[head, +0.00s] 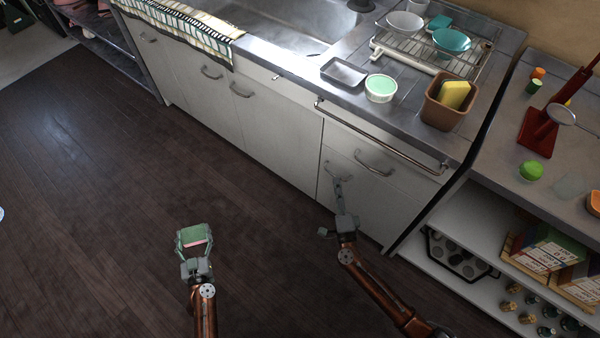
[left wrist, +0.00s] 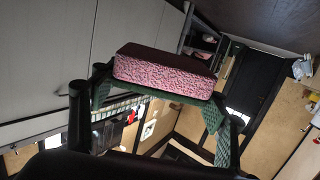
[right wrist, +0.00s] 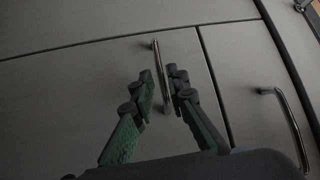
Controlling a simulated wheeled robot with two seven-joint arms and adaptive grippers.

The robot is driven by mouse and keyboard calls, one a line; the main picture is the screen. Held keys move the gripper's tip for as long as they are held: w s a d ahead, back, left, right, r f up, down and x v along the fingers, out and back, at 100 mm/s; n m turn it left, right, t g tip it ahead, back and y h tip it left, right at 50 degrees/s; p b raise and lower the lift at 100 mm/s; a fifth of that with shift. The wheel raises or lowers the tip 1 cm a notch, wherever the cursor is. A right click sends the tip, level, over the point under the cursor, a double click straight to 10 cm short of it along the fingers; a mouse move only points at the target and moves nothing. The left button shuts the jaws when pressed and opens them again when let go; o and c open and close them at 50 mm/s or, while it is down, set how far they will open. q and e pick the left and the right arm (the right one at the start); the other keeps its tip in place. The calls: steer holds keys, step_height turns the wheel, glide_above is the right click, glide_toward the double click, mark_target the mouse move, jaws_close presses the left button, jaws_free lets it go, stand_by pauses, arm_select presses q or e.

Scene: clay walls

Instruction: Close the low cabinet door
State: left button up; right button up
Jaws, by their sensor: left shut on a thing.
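My left gripper (head: 193,237) is shut on a block with a pink face (left wrist: 165,76), held over the floor away from the cabinets.
The counter above carries a sink (head: 270,25), a dish rack (head: 400,48), a tray (head: 344,71) and a brown bin (head: 444,110). A metal rail (head: 380,137) sticks out above the door. Open shelves (head: 450,275) stand to the right.

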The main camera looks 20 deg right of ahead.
steer(key=v, duration=0.7)
steer(key=shift+s, duration=0.15)
steer(key=shift+a, duration=0.15)
